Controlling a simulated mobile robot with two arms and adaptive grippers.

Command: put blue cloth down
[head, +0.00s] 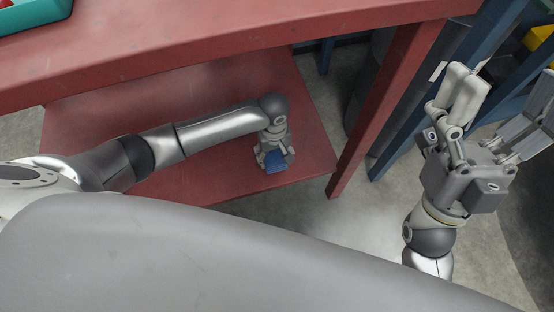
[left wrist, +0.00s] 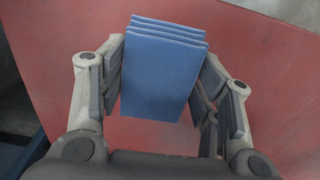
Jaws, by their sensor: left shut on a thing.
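The blue cloth (head: 274,162) is a folded, layered block at the low red shelf (head: 90,150). It also shows in the left wrist view (left wrist: 160,80), between the two fingers over the red surface. My left gripper (head: 274,155) is shut on it, with a finger at each side; the left wrist view shows the fingers (left wrist: 158,85) too. I cannot tell whether the cloth touches the shelf. My right gripper (head: 495,112) is raised at the right of the head view, fingers spread wide, open and empty, away from the shelf.
The red upper tabletop (head: 220,45) runs above the shelf, with a red leg (head: 385,105) at its right. A teal tray (head: 35,14) sits at the top left. Blue frame parts (head: 415,110) stand behind my right gripper. Bare shelf lies left of the cloth.

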